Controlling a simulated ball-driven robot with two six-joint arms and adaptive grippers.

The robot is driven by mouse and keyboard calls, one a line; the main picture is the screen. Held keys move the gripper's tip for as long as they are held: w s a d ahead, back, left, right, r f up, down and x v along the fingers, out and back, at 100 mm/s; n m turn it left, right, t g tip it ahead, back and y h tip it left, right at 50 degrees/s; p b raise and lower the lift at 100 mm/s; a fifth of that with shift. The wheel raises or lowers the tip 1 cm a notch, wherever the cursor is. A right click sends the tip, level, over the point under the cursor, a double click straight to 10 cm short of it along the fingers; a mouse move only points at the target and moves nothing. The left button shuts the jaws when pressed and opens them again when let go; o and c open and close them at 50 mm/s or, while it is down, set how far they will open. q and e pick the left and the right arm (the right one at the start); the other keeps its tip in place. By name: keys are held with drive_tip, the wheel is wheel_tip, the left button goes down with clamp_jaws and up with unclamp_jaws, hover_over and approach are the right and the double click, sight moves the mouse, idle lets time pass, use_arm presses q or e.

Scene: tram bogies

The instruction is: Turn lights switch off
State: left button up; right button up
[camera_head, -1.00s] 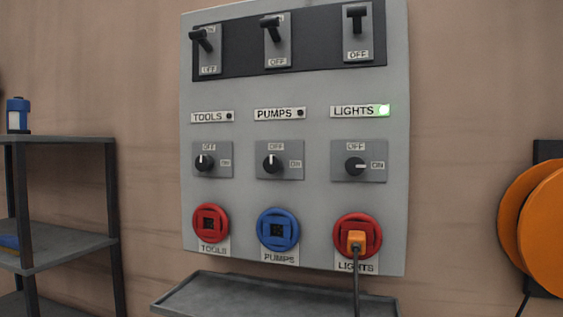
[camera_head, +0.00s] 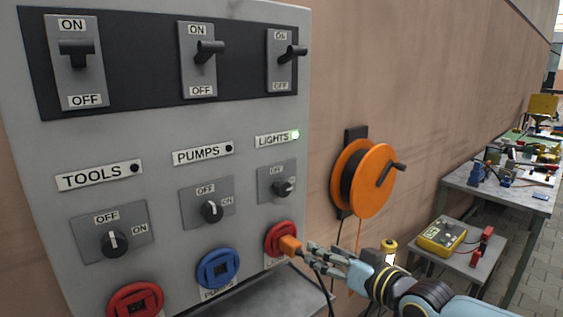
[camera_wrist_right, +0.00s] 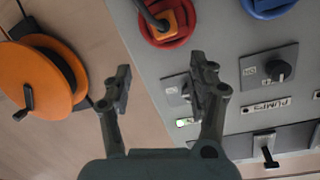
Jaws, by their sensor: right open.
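The LIGHTS rotary switch (camera_head: 283,188) is a dark knob on a grey plate at the right side of the panel. Its pointer is turned toward ON. The LIGHTS lamp (camera_head: 294,135) above it glows green. My right gripper (camera_head: 326,258) is open and empty, below and right of the switch, near the orange plug (camera_head: 290,245) in the red LIGHTS socket (camera_head: 274,240). In the right wrist view my right gripper (camera_wrist_right: 160,82) is spread, with one finger covering the switch knob; part of the switch plate (camera_wrist_right: 174,90) shows. My left gripper is out of view.
TOOLS (camera_head: 114,243) and PUMPS (camera_head: 211,211) knobs sit left of LIGHTS. Lever breakers (camera_head: 204,52) line the panel top. An orange cable reel (camera_head: 364,180) hangs on the wall to the right. A ledge (camera_head: 265,300) lies below the panel; tables (camera_head: 510,192) stand farther right.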

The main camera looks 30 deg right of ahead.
drive_tip(key=t+y+p, duration=0.1)
drive_tip(key=t+p, duration=0.1)
approach(286, 188)
drive_tip(key=w+b, duration=0.4)
drive_tip(key=b, duration=0.1)
drive_tip(key=w+b, duration=0.5)
drive_tip(key=shift+a+f, duration=0.15)
drive_tip(key=shift+a, duration=0.05)
drive_tip(key=shift+w+b, duration=0.5)
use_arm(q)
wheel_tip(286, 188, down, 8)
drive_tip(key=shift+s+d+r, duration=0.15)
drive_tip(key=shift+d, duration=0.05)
use_arm(e)
drive_tip(key=shift+w+a+r, duration=0.1)
drive_tip(key=shift+r, duration=0.15)
drive_tip(key=c, duration=1.2)
drive_tip(key=shift+o, duration=0.2)
